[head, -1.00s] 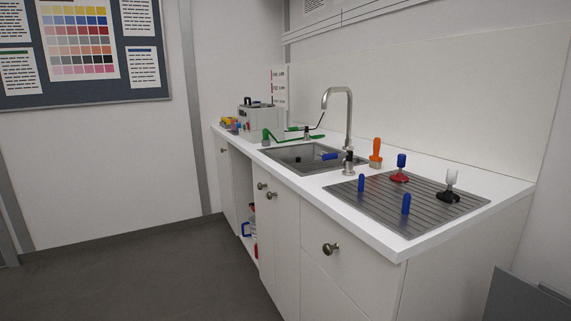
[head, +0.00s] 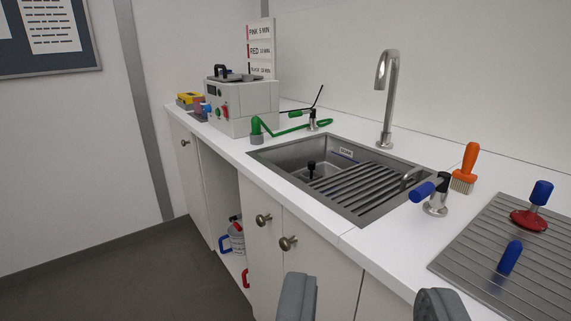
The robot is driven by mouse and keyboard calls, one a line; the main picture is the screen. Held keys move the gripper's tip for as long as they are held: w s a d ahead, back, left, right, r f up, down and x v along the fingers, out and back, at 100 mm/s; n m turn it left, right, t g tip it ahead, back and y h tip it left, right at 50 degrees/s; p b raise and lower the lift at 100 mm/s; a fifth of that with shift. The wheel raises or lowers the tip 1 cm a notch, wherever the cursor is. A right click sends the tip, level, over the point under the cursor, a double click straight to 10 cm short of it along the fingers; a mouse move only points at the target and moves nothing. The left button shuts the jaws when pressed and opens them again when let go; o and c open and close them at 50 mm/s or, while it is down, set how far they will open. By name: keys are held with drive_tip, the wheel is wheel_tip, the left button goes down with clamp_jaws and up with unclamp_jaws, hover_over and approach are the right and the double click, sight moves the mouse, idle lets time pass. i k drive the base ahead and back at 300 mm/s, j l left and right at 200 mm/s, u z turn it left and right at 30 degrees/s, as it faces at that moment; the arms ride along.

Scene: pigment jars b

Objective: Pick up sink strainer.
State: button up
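In the sink basin (head: 290,152) I see a small dark knob on a stem, which looks like the sink strainer (head: 311,170). It stands upright on the basin floor at the left, beside a slatted rack (head: 372,190) that covers the right part of the sink. Its base is too small to make out clearly. My gripper (head: 368,298) shows its two grey fingers at the bottom edge, wide apart with nothing between them. It is open and well short of the sink, in front of the counter.
A tall faucet (head: 388,95) rises behind the sink. A blue-handled tap (head: 435,195) and an orange brush (head: 466,168) stand to its right, by the ribbed drainboard (head: 470,250). A grey machine (head: 240,105) with a green hose (head: 290,129) is at the left.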

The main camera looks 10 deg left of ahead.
sight(308, 177)
drive_tip(key=i+j, duration=0.25)
drive_tip(key=z, duration=0.45)
drive_tip(key=k+z, duration=0.15)
drive_tip(key=z, duration=0.35)
drive_tip(key=j+z, duration=0.1)
drive_tip(key=z, duration=0.35)
drive_tip(key=k+z, duration=0.15)
drive_tip(key=z, duration=0.35)
drive_tip(key=k+l, duration=0.45)
drive_tip(key=k, duration=0.15)
drive_tip(key=i+j+u, duration=0.1)
drive_tip(key=j+u, duration=0.4)
drive_tip(key=i+j+u, duration=0.15)
drive_tip(key=j+u, duration=0.3)
drive_tip(key=i+j+u, duration=0.25)
drive_tip(key=u, duration=0.25)
drive_tip(key=i+j+z, duration=0.15)
drive_tip(key=i+j, duration=0.15)
drive_tip(key=i, duration=0.15)
drive_tip(key=i+j+z, duration=0.15)
drive_tip(key=i+j, duration=0.2)
drive_tip(key=i, duration=0.1)
